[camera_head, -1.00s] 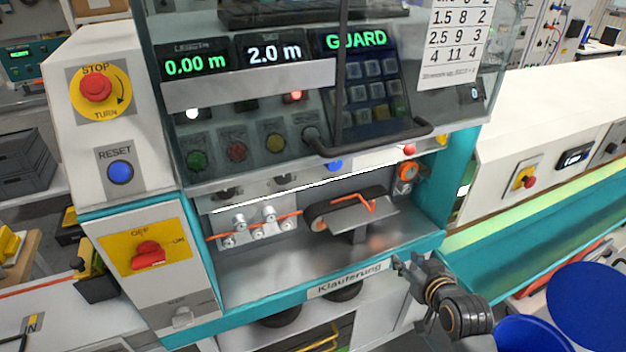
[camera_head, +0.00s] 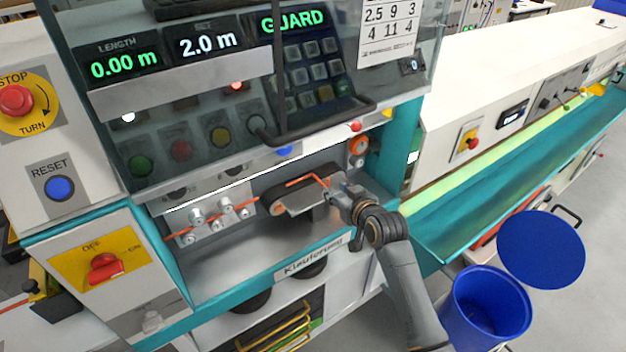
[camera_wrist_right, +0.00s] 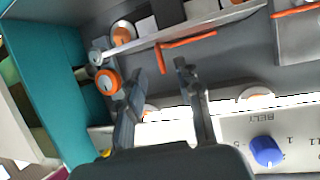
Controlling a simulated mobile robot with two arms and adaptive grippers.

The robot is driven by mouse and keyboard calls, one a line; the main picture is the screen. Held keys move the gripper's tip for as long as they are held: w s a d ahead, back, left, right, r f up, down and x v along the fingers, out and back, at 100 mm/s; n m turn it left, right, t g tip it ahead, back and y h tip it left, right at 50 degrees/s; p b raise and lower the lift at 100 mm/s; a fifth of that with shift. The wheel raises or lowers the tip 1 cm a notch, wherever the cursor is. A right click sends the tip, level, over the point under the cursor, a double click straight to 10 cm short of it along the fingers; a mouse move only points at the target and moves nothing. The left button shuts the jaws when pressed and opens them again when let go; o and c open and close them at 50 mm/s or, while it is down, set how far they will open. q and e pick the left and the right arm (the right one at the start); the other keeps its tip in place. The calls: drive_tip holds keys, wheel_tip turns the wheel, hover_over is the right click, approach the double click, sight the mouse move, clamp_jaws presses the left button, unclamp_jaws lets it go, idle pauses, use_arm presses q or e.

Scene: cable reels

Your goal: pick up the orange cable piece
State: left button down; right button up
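The orange cable piece (camera_head: 307,181) is a thin bent strip lying on the small grey metal plate (camera_head: 300,203) inside the machine bay. Its bent end points toward my right gripper (camera_head: 338,190), which reaches in at the plate's right edge. In the right wrist view the cable piece (camera_wrist_right: 188,43) lies just beyond the fingertips, its bent end near the gap between them. I cannot tell whether a finger touches the plate. My left gripper is not in view.
A clear guard with a handle (camera_head: 325,130) hangs above the bay. Rollers (camera_head: 213,217) with another orange cable stand left of the plate. An orange knob (camera_head: 358,147) is behind the gripper, also seen in the right wrist view (camera_wrist_right: 108,81). A blue bin (camera_head: 490,305) stands at right.

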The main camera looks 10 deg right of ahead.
drive_tip(key=p+x, duration=0.1)
drive_tip(key=x, duration=0.3)
drive_tip(key=shift+w+a, duration=0.1)
drive_tip(key=shift+w, duration=0.1)
clamp_jaws()
